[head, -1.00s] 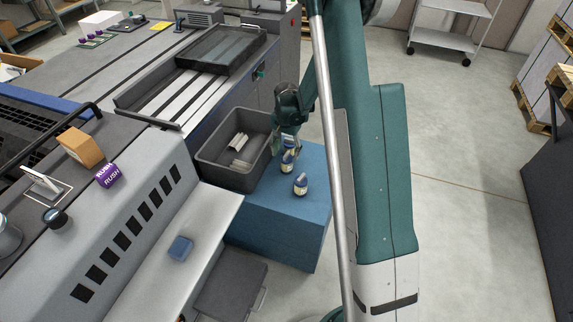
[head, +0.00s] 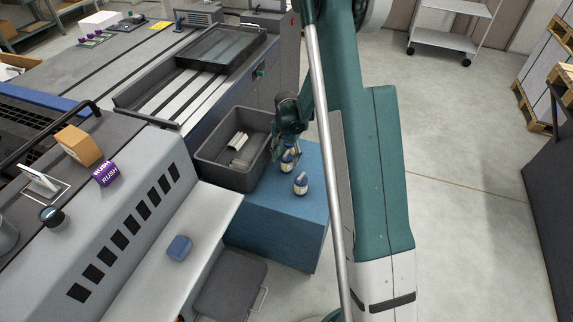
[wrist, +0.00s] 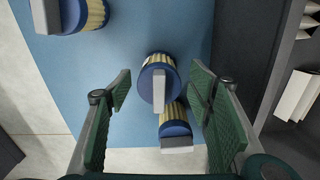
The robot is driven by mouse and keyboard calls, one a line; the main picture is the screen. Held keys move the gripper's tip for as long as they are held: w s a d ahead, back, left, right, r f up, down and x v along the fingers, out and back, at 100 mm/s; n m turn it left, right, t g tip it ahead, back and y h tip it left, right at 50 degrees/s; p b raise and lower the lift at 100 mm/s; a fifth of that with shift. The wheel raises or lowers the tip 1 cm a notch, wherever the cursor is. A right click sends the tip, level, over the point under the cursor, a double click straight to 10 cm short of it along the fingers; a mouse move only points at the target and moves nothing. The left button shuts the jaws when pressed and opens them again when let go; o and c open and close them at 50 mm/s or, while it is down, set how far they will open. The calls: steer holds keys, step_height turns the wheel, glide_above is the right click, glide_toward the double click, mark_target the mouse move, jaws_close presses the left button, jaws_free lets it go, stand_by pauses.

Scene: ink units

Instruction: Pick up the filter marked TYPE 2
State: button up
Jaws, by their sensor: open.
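Several squat filters with blue caps, grey grip tabs and pale ribbed bodies stand on a blue block. In the wrist view, one filter (wrist: 158,82) is between my gripper's open jaws (wrist: 163,88), touching neither. A second filter (wrist: 175,128) stands close below it, near the right jaw. A third filter (wrist: 80,14) is at the top left, cut by the frame edge. In the head view, one filter (head: 287,163) is just under my gripper (head: 283,148) and another (head: 300,184) stands nearer the camera. No TYPE marking is readable in either view.
A dark grey bin (head: 213,178) with pale pieces inside stands directly left of the blue block (head: 270,230). A printing machine (head: 150,190) fills the left side, with a purple RUSH block (head: 106,173) and a blue block-shaped item (head: 179,248) on it. Open floor lies right of my arm.

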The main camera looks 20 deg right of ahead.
mark_target(286, 163)
steer(key=shift+f+b, duration=0.45)
steer(key=shift+f, duration=1.25)
steer(key=c, duration=1.1)
steer(key=shift+r, duration=0.1)
steer(key=shift+c, duration=0.2)
steer(key=shift+r+p, duration=1.3)
steer(key=shift+r, duration=3.65)
